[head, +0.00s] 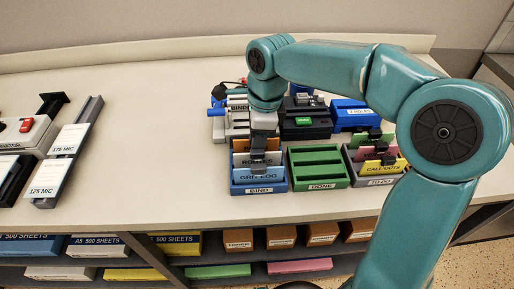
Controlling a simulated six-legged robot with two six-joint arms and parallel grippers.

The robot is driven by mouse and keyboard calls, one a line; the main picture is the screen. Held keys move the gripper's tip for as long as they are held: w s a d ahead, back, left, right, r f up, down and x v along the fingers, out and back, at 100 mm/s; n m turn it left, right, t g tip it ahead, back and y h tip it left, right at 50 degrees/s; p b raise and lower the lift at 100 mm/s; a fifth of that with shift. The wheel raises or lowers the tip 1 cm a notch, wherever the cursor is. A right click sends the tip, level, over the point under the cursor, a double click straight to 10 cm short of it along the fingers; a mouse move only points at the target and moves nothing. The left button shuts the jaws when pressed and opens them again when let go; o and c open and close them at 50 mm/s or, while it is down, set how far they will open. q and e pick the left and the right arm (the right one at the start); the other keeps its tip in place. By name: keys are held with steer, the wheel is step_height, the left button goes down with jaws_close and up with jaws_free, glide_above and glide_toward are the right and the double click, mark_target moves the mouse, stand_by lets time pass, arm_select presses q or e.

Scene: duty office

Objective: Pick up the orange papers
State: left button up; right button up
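Orange papers (241,146) stand upright in the blue BIND tray (260,188), behind a sheet lettered ROUTES and a blue one lettered GRID LOG. My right gripper (258,158) points down into this tray, with its dark fingers among the papers. The fingers are small and partly hidden, so I cannot tell whether they are shut or what they touch. My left gripper is not in view.
An empty-looking green DONE tray (318,183) stands between the two paper trays. Binding machines (305,117) stand close behind. Laminators and pouches (62,155) lie at the left. The counter (160,150) between is clear. Shelves below hold paper packs and orange boxes.

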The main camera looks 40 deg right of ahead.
steer(key=shift+w+a+f, duration=0.1)
steer(key=shift+f, duration=0.1)
jaws_close()
